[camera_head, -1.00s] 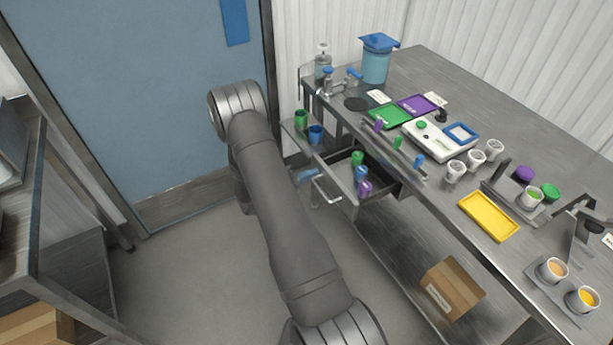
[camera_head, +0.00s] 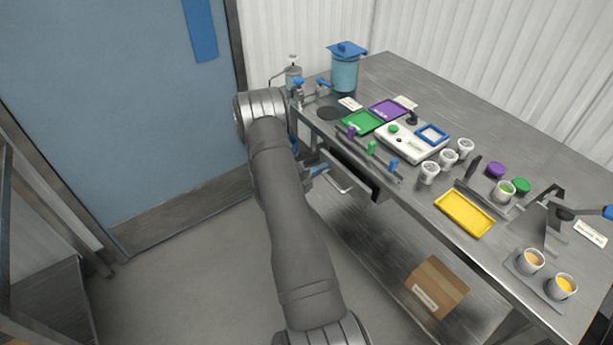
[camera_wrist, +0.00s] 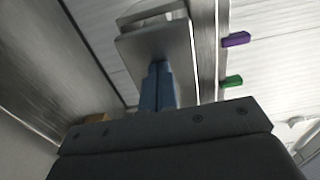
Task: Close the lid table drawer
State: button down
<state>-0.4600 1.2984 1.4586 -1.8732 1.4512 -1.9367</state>
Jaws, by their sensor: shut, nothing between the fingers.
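The lid table drawer is under the near edge of the metal table, and its bar handle (camera_head: 337,180) shows in the head view. A dark strip shows above the handle. Whether the drawer is flush is hard to tell. My gripper (camera_head: 317,170) is at the left of the handle, partly hidden behind my own arm. In the wrist view its blue fingers (camera_wrist: 158,86) are together and empty. They point at a grey metal surface (camera_wrist: 160,48); I cannot tell whether they touch it.
The table (camera_head: 500,135) above carries a green tray (camera_head: 361,121), a purple tray (camera_head: 389,109), a yellow tray (camera_head: 464,214) and white cups. A cardboard box (camera_head: 436,287) sits on the lower shelf. The floor (camera_head: 190,285) left of my arm is clear.

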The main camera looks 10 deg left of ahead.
jog(key=shift+x, duration=1.35)
jog(key=shift+w+r, duration=0.1)
jog(key=shift+r, duration=0.05)
jog(key=v, duration=1.4)
jog(key=shift+s+a, duration=0.2)
jog(key=shift+s, duration=0.1)
jog(key=x, duration=1.3)
jog(key=shift+w+d, duration=0.25)
jog(key=v, duration=1)
jog(key=shift+s+a, duration=0.15)
